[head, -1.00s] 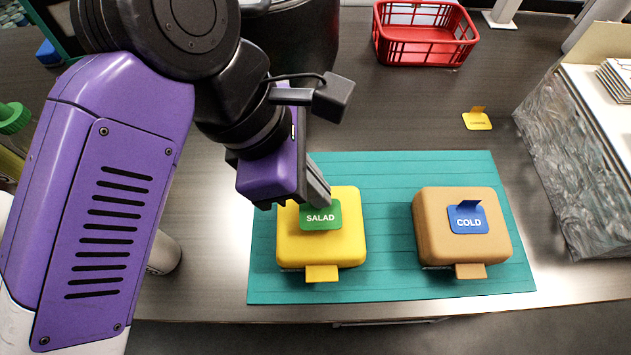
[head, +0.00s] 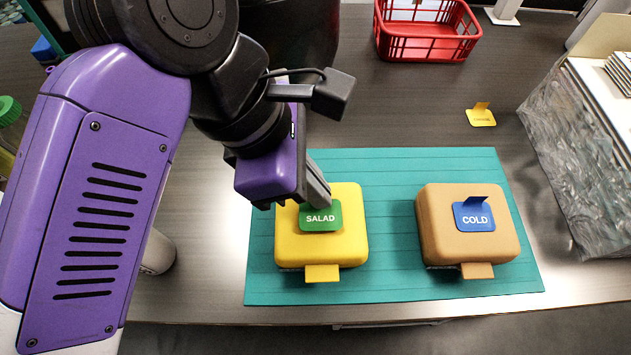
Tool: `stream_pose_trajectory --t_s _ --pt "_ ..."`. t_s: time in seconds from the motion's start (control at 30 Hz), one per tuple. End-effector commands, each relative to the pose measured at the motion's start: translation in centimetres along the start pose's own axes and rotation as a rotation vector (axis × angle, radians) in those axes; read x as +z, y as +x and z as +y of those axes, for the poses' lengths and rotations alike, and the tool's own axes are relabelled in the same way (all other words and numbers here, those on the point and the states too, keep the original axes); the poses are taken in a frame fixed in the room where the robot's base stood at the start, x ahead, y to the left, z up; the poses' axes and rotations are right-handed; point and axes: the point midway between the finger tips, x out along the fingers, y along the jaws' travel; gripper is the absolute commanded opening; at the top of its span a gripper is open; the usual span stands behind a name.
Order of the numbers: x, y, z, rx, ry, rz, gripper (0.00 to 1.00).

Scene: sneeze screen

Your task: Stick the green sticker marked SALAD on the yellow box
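The yellow box (head: 345,247) sits on the left part of the teal mat (head: 395,292). The green sticker marked SALAD (head: 320,217) lies at the top face of the yellow box, its word facing up and readable. My gripper (head: 318,198) is at the sticker's far edge, pointing down at it. The fingertips are partly hidden by the gripper body, so I cannot tell whether they are closed on the sticker's tab. Whether the sticker lies flat against the lid or just above it is also unclear.
A tan box (head: 450,245) with a blue COLD sticker (head: 474,217) stands on the mat's right side. A yellow sticker (head: 481,117) lies on the counter behind. A red basket (head: 425,45) stands at the back. A marbled stand (head: 580,160) is at the right.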

Motion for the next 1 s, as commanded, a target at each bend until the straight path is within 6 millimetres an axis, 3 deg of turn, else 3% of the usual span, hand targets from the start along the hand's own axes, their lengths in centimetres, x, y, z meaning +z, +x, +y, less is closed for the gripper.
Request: stream_pose_trajectory --t_s 0.87,0.9,1.0 --pt "-0.35 0.83 0.01 0.0 0.0 0.0 0.0" --pt "-0.34 0.84 0.01 0.0 0.0 0.0 0.11" --pt "-0.35 0.84 0.01 0.0 0.0 0.0 0.29"
